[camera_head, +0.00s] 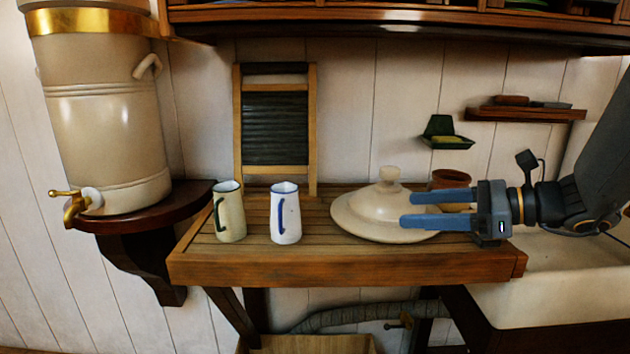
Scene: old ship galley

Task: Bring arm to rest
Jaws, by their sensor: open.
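My gripper (410,210) comes in from the right, its two blue fingers pointing left and parted with nothing between them that it grips. It hangs in front of the cream lidded dish (365,215) on the slatted wooden table, and its fingers overlap the dish's right side in the picture. I cannot tell whether they touch the dish. My arm reaches in from the right edge, over the white sink.
Two enamel jugs, one cream (230,212) and one white with blue trim (286,215), stand on the table (345,267). A washboard (275,115) leans behind. A brown pot (450,180) is partly hidden by my gripper. The sink (560,295) is at right, a shelf overhead.

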